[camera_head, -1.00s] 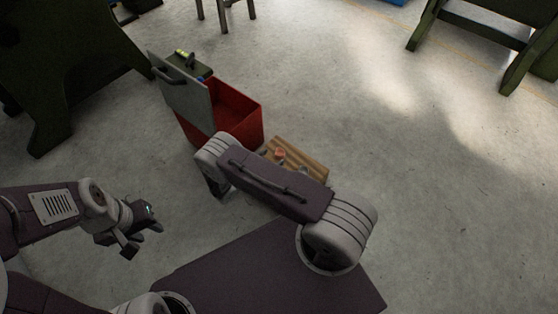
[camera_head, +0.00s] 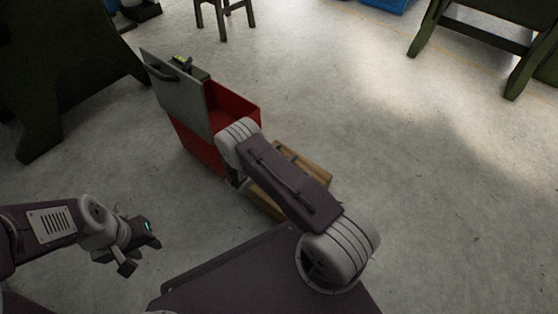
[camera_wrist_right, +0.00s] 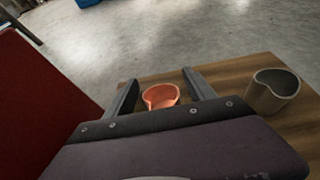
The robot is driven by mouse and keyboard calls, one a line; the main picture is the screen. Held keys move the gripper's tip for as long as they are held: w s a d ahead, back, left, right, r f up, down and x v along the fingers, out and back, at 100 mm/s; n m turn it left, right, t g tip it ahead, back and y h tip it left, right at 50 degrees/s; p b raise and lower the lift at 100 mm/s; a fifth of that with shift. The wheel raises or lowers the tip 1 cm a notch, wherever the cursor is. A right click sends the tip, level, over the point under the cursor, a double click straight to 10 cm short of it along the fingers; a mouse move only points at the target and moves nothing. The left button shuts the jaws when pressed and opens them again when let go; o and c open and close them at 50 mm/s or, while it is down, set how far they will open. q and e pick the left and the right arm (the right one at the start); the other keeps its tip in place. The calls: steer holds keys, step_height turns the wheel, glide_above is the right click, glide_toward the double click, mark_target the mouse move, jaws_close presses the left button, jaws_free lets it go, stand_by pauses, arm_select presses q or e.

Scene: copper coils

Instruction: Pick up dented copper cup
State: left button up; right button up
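In the right wrist view, a bright orange copper cup (camera_wrist_right: 161,96) stands on a wooden board, with a fold or dent in its near rim. My right gripper (camera_wrist_right: 162,90) is open, one finger on each side of the cup in the picture. I cannot tell whether the fingers touch it, and their depth relative to it is unclear. A dull grey-brown cup (camera_wrist_right: 271,91) stands to the right, outside the fingers. In the head view my right arm hides both cups. My left gripper (camera_head: 139,250) is open and empty at lower left, away from the board.
The wooden board (camera_head: 315,172) lies partly under my right arm. A red box (camera_head: 236,103) with a grey raised lid (camera_head: 180,95) stands just left of it; its red wall (camera_wrist_right: 38,100) is close to my right gripper. Open floor lies to the right.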

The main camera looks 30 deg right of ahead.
jaws_close()
step_height(320, 180, up, 5)
steer(key=p, duration=0.5)
steer(key=shift+r, duration=0.2)
steer(key=s+d+r+p, duration=0.5)
steer(key=s+d+p, duration=0.2)
steer(key=s+p, duration=0.1)
steer(key=shift+s+d+r, duration=0.3)
steer(key=shift+d, duration=0.1)
